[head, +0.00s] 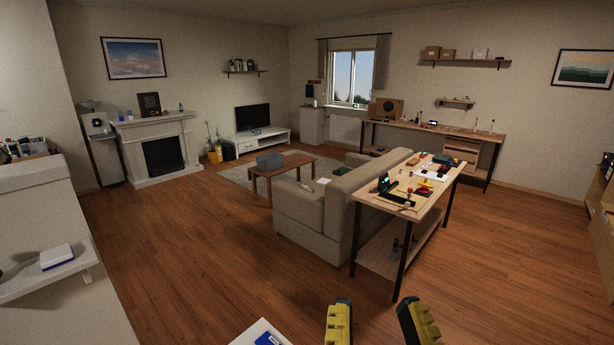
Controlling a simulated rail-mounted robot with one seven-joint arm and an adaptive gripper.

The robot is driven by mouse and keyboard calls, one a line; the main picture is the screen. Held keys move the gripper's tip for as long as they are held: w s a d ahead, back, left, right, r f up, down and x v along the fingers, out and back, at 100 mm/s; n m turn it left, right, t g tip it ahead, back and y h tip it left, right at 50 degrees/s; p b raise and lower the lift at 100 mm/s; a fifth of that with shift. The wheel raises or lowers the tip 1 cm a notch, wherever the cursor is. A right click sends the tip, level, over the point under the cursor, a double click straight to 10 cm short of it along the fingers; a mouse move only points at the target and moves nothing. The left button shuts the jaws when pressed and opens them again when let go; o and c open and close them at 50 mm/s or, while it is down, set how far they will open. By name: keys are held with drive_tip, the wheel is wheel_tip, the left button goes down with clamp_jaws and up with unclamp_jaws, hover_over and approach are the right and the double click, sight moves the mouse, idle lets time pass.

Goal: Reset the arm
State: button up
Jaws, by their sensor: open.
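The two yellow-and-dark fingers of my gripper (380,322) show at the bottom edge of the head view, right of the middle. They stand apart with wooden floor visible between them, and nothing is held there. The rest of my arm is out of the picture. No cockpit panel can be made out; the view shows a living room.
A narrow workbench (436,201) with small tools stands behind a beige sofa (318,205). A white object with a blue patch (262,334) lies left of my gripper at the bottom edge. A white shelf (45,278) juts out at left. The wooden floor (215,255) is clear.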

wheel_tip(320, 180, up, 26)
drive_tip(key=p, duration=2.2)
drive_tip(key=shift+p, duration=0.3)
drive_tip(key=shift+r, duration=0.1)
